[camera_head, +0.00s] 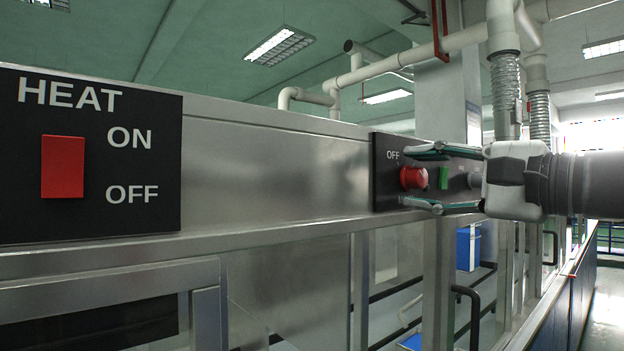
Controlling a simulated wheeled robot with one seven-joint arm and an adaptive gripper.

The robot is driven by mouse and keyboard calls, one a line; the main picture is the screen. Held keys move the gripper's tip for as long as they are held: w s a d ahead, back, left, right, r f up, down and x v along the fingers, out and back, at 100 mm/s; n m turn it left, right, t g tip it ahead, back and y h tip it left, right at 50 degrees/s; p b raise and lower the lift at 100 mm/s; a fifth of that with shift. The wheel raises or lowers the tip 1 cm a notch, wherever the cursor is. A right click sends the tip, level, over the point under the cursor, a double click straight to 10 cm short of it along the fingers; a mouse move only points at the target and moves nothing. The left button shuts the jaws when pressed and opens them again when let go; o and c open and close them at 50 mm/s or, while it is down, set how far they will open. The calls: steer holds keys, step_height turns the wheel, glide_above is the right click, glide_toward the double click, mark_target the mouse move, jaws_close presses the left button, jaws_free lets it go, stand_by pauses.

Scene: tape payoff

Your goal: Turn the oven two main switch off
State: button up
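A black panel (384,196) on the metal housing right of centre carries a label "OFF", a round red knob (412,178) and a green button (443,178). I cannot read a main switch label or an oven number. My gripper (406,177) comes in from the right with its fingers pointing left. It is open, one finger above the red knob and one below it. The knob shows in the gap between the fingertips; I cannot tell whether they touch it. The fingers and gripper body hide part of the panel's right side.
A metal ledge (290,229) runs below both panels. Pipes (425,52) hang above. A blue box (467,248) stands behind the frame.

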steer(key=v, duration=1.2)
steer(key=shift+a+f, duration=0.1)
steer(key=s+a+f+n+g+h, duration=0.1)
steer(key=s+a+f+n+g, duration=0.2)
steer(key=f, duration=0.4)
steer(key=s+a+f+n+g+h, duration=0.1)
steer(key=s+a+f+g, duration=0.15)
steer(key=a+f, duration=0.3)
steer(key=s+a+f+n+g+h, duration=0.1)
steer(key=s+a+f+n+g, duration=0.2)
steer(key=f, duration=0.5)
steer(key=s+d+f+n+g+h, duration=0.5)
steer(key=s+f+h, duration=0.3)
steer(key=f, duration=0.4)
step_height(320, 180, up, 14)
steer(key=t+p, duration=0.2)
steer(key=p, duration=1.1)
steer(key=shift+w+d+t, duration=0.15)
steer(key=shift+w+t, duration=0.15)
steer(key=shift+t, duration=0.05)
